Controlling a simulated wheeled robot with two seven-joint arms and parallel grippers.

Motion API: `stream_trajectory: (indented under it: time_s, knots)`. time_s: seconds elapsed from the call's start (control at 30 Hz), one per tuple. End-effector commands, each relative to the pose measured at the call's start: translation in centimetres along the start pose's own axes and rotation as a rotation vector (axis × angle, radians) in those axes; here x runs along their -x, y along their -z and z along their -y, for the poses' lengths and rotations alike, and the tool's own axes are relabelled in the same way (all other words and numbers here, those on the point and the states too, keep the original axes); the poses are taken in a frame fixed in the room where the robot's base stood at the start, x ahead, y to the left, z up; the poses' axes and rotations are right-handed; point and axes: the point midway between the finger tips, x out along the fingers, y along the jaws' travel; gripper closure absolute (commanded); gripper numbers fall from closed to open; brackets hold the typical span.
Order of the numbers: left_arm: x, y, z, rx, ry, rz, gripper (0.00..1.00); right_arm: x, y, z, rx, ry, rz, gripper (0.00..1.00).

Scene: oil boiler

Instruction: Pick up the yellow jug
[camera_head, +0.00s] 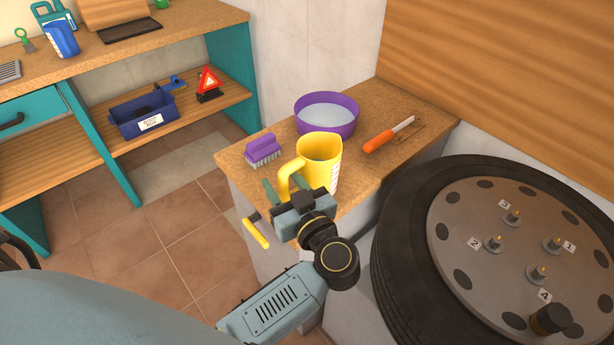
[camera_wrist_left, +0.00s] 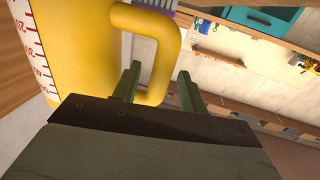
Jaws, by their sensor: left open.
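The yellow jug (camera_head: 320,163) stands upright on a small brown-topped counter (camera_head: 235,160), with its handle toward the left. It also shows large and close in the left wrist view (camera_wrist_left: 85,50), with a red scale on its white strip. My left gripper (camera_head: 284,187) is at the jug's handle, in front of it. In the left wrist view its two fingers (camera_wrist_left: 158,82) are apart, and the lower part of the yellow handle (camera_wrist_left: 168,60) lies between them. The fingers do not look closed on it. My right gripper is not in view.
A purple bowl (camera_head: 327,115) stands behind the jug, a purple brush (camera_head: 263,150) to its left and an orange-handled tool (camera_head: 380,141) to its right. A large tyre (camera_head: 405,235) is at the right. A workbench (camera_head: 170,30) with shelves stands at the back left.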

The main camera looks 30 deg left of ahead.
Motion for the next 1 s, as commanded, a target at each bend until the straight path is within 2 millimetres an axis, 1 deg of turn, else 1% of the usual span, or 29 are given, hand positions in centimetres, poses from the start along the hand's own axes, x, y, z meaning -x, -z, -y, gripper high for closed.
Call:
stream_trajectory:
  time_s: [0.07, 0.27, 0.5, 0.6, 1.0]
  knots:
    - [-0.34, 0.02, -0.03, 0.001, -0.001, 0.000, 0.57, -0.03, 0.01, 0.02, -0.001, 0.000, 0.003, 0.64]
    - [-0.36, 0.03, -0.02, 0.000, -0.001, 0.000, 0.57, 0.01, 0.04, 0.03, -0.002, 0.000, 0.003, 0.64]
    - [-0.33, 0.01, -0.02, 0.000, -0.001, 0.001, 0.89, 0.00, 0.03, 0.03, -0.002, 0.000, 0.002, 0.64]
    - [-0.32, 0.01, -0.01, 0.000, -0.001, 0.001, 1.00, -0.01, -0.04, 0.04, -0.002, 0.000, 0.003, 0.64]
    - [-0.32, 0.35, -0.04, 0.003, -0.001, -0.001, 1.00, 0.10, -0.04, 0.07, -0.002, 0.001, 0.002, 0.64]
